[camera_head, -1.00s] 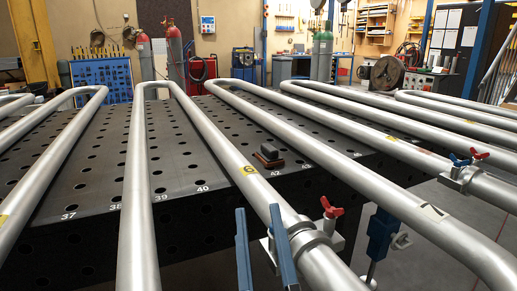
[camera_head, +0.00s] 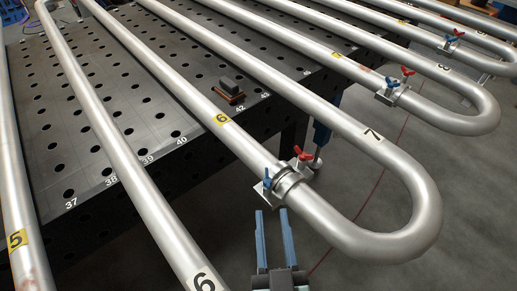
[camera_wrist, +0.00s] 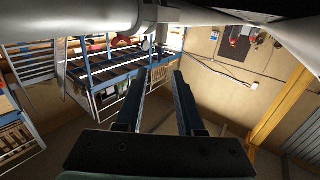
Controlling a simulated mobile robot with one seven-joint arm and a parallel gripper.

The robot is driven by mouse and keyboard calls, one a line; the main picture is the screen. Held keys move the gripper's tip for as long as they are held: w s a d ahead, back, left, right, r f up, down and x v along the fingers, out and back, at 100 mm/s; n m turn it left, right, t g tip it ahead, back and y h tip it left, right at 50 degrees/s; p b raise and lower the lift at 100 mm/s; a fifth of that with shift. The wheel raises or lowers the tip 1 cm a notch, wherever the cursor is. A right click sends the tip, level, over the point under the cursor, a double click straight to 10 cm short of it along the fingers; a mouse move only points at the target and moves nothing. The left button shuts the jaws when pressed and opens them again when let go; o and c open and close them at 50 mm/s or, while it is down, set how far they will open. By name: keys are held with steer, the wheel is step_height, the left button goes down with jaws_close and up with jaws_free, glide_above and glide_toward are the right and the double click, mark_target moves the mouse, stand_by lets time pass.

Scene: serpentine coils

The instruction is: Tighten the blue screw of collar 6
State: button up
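Collar 6 (camera_head: 287,186) is a metal clamp around the silver pipe with the yellow 6 label (camera_head: 221,118), near the pipe's bend. Its blue screw (camera_head: 267,178) stands on the left side of the collar, and its red screw (camera_head: 302,154) on the right side. My gripper (camera_head: 271,211) is open and empty. Its fingertips are just below the blue screw in the head view; I cannot tell the exact gap in depth. In the wrist view the open fingers (camera_wrist: 160,75) have nothing between them, and I cannot make out the blue screw there.
A dark perforated table (camera_head: 130,80) lies under the parallel pipes. A small dark block (camera_head: 231,88) rests on it. Another collar (camera_head: 391,92) with blue and red screws is on a pipe farther right. A pipe (camera_wrist: 80,18) crosses the top of the wrist view. The floor (camera_head: 420,260) at right looks clear.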

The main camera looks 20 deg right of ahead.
mark_target(267, 167)
steer(key=p+x, duration=0.5)
steer(key=x, duration=0.6)
steer(key=shift+w+d+r, duration=0.1)
steer(key=shift+w, duration=0.2)
steer(key=shift+w+d, duration=0.15)
steer(key=shift+w, duration=0.45)
jaws_close()
